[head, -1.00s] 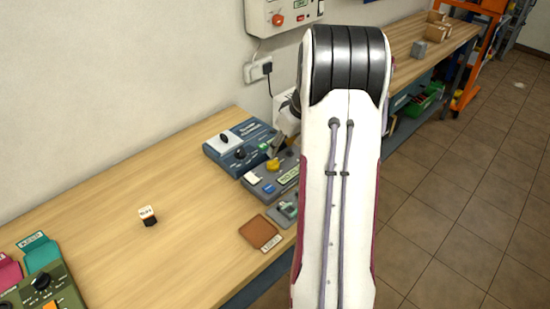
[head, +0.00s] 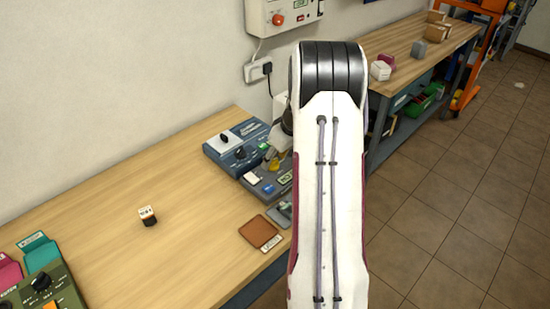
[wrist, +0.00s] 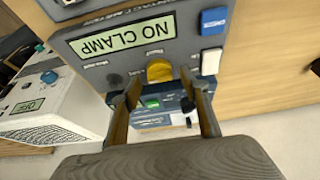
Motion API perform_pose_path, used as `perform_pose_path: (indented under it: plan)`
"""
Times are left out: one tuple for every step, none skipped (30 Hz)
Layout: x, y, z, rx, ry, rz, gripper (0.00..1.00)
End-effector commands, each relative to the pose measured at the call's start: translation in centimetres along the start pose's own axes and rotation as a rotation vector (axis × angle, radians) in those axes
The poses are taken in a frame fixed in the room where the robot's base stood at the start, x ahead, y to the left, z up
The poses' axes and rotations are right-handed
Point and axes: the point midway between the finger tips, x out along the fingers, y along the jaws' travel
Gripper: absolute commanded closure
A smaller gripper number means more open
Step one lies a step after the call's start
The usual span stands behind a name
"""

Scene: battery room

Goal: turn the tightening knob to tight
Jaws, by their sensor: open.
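A yellow knob (wrist: 160,70), seemingly the tightening knob, sits on a grey panel (wrist: 245,25). In the head view my gripper (head: 277,160) is over the grey device (head: 258,187), partly behind my arm, and covers most of the knob. The knob's small labels are unreadable.
A blue button (wrist: 213,21) and white switch (wrist: 210,62) are beside the knob. A blue device (head: 222,150) stands behind the grey one. A brown pad (head: 258,231) lies in front. A small block (head: 148,216) sits on the open left tabletop.

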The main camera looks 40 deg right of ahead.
Motion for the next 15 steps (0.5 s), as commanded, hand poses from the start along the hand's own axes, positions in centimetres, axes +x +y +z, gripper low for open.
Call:
perform_pose_path:
  plan:
    - [0.14,0.00,-0.02,0.000,0.000,0.000,0.55]
    - [0.19,0.00,-0.02,0.000,0.000,0.000,0.55]
    - [0.23,0.00,-0.02,0.000,0.000,0.000,0.55]
    - [0.25,0.00,-0.02,0.000,0.000,0.000,0.55]
    - [0.25,0.00,-0.02,0.000,0.000,0.000,0.55]
    - [0.25,0.00,-0.02,0.000,0.000,0.000,0.55]
    - [0.25,0.00,-0.02,0.000,0.000,0.000,0.55]
    - [0.25,0.01,-0.02,0.000,0.000,0.000,0.55]
    - [0.24,0.00,-0.02,0.000,0.000,0.000,0.55]
    - [0.24,0.00,-0.02,0.000,0.000,0.000,0.55]
    - [0.24,0.00,-0.02,0.000,0.000,0.000,0.58]
    - [0.24,0.01,-0.01,0.000,0.000,0.000,0.68]
    - [0.24,0.01,-0.01,0.000,0.000,0.000,0.76]
    - [0.24,0.00,-0.01,0.000,0.000,0.000,0.84]
    - [0.23,0.01,-0.01,0.000,0.000,0.000,0.94]
